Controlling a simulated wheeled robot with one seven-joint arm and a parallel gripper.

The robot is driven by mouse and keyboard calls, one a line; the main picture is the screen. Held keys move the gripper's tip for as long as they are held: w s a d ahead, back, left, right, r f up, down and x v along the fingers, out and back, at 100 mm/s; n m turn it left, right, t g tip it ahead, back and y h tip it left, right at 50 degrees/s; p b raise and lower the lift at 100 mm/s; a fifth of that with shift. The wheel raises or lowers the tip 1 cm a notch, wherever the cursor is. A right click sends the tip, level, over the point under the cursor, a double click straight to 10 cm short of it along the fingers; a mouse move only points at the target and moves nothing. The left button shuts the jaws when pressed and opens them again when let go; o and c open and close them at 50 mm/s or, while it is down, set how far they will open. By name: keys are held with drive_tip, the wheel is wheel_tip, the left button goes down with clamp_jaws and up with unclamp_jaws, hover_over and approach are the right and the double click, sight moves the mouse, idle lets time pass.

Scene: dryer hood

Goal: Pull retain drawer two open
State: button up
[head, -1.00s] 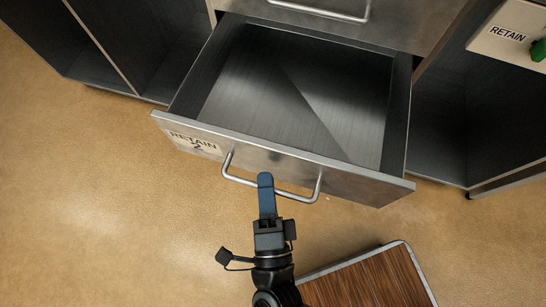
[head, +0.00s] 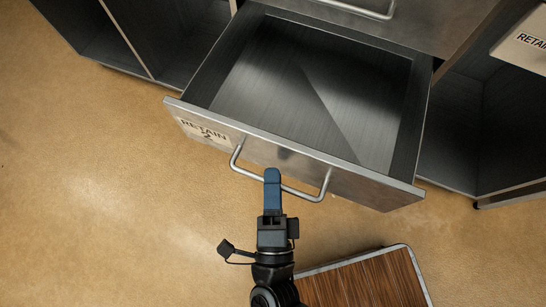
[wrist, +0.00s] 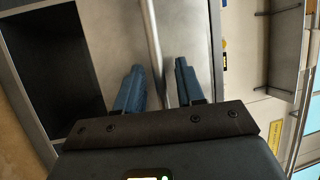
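Retain drawer two (head: 295,163) is a grey metal drawer labelled "RETAIN 2", with a bar handle (head: 318,196). In the head view it stands well out from its cabinet and its inside is empty. My gripper (head: 272,176) is at the middle of the handle, seen edge-on. In the wrist view the handle bar (wrist: 153,35) runs between the two blue fingers of my gripper (wrist: 160,78). Slim gaps show between the bar and each finger, so the fingers are apart around the bar, not clamped on it.
A closed drawer (head: 425,25) is above. Open dark shelves stand at the left (head: 165,45) and right (head: 465,130). A wood-topped piece (head: 365,283) is close at lower right. The floor (head: 100,200) at left is clear.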

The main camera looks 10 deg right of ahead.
drive_tip(key=v, duration=0.7)
drive_tip(key=shift+s, duration=0.3)
drive_tip(key=shift+a+f, duration=0.1)
drive_tip(key=s+d+r+n+g+y, duration=0.2)
drive_tip(key=s+d+r+n, duration=0.3)
drive_tip(key=d+r+n, duration=0.4)
drive_tip(key=s+d+r+n+g+y, duration=0.2)
drive_tip(key=s+d+r+n+g, duration=0.15)
drive_tip(key=d+r+n, duration=0.55)
wheel_tip(320, 180, up, 12)
drive_tip(key=d+n+p, duration=0.1)
drive_tip(key=p, duration=1.3)
drive_tip(key=shift+s+f+n+t+p, duration=0.2)
drive_tip(key=shift+s+n+t+p, duration=0.15)
drive_tip(key=shift+n+t, duration=0.1)
